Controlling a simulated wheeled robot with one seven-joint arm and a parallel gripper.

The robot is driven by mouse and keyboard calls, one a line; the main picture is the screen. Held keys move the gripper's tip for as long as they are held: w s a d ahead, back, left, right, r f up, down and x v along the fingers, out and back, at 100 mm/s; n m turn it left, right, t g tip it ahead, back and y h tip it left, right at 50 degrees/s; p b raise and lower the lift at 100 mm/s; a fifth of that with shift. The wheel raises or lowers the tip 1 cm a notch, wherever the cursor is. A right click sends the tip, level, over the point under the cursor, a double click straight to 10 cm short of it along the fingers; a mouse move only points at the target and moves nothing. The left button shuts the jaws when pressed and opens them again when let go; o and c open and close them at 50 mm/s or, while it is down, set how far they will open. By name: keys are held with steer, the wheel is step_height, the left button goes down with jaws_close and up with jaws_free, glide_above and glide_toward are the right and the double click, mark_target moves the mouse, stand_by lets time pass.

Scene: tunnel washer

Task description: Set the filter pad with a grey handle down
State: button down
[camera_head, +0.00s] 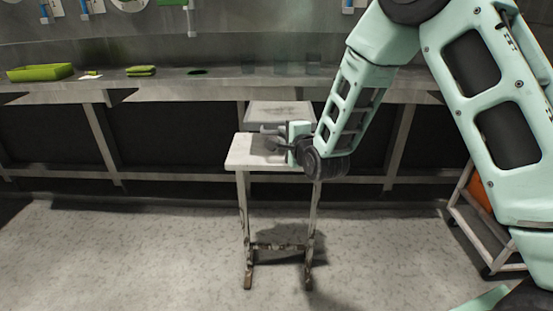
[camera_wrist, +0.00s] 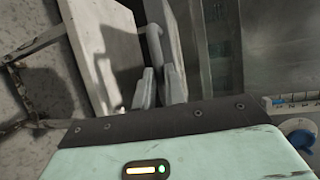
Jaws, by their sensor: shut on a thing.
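The filter pad (camera_head: 280,110) is a flat grey slab behind and slightly above the small white table (camera_head: 245,152) in the head view. In the wrist view the filter pad (camera_wrist: 186,38) is a pale panel beside the table top (camera_wrist: 102,45), with a dark gap between them. Its grey handle (camera_wrist: 153,42) runs to my gripper's fingertips. My gripper (camera_head: 273,138) is shut on the handle, over the table top; its fingers also show in the wrist view (camera_wrist: 158,85). My arm hides part of the table's right side.
A long grey counter (camera_head: 210,82) runs along the back, bearing a green tray (camera_head: 40,73) and folded green cloths (camera_head: 141,71). A white-framed cart (camera_head: 480,220) with an orange thing stands at the right. The floor around the table is clear.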

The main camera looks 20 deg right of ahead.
mark_target(284, 165)
step_height(284, 165, down, 10)
steer(key=shift+r+b, duration=0.1)
steer(key=shift+b, duration=0.6)
steer(key=c, duration=1.5)
jaws_free()
steer(key=shift+o, duration=0.2)
